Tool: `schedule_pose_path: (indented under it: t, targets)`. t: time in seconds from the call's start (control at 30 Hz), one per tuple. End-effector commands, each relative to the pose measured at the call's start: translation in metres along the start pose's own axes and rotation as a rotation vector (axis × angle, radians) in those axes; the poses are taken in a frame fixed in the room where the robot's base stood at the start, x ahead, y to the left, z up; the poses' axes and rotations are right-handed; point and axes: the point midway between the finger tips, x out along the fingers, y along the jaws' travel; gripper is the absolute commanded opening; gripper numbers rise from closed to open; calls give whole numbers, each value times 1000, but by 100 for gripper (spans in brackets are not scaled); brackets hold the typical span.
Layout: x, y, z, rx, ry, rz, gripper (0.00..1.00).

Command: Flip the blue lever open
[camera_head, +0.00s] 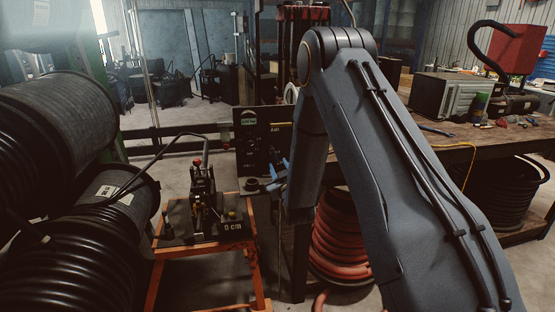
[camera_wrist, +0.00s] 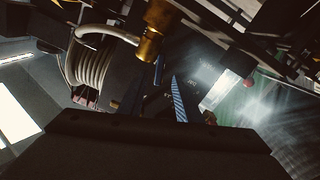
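My gripper (camera_head: 279,174) reaches down from my arm beside a black panel (camera_head: 250,141), near the small crimper (camera_head: 204,196) on its orange stand. Its blue fingers look spread and empty in the head view. In the wrist view my gripper's dark body fills the bottom, and a ribbed blue finger (camera_wrist: 179,98) shows beyond it. A thin blue piece (camera_wrist: 158,71) shows beside that; I cannot tell whether it is the other finger or the lever. I cannot make out the blue lever for certain in either view.
The orange stand (camera_head: 157,278) is at the lower left, next to large black hose spools (camera_head: 60,120). A workbench (camera_head: 480,143) with tools is at the right, above a red hose coil (camera_head: 340,240). A brass fitting (camera_wrist: 152,45) is close in the wrist view.

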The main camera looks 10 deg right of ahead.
Motion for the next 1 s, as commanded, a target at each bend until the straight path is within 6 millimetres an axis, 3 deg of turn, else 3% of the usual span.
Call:
schedule_pose_path:
  t: [0.2, 0.4, 0.77, 0.93, 1.0]
  targets:
    - [34, 1, -1, 0, -1, 0, 31]
    - [53, 0, 0, 0, -2, -1, 31]
    - [58, 0, 0, 0, -2, -1, 31]
    - [58, 0, 0, 0, -2, -1, 3]
    - [58, 0, 0, 0, -2, -1, 0]
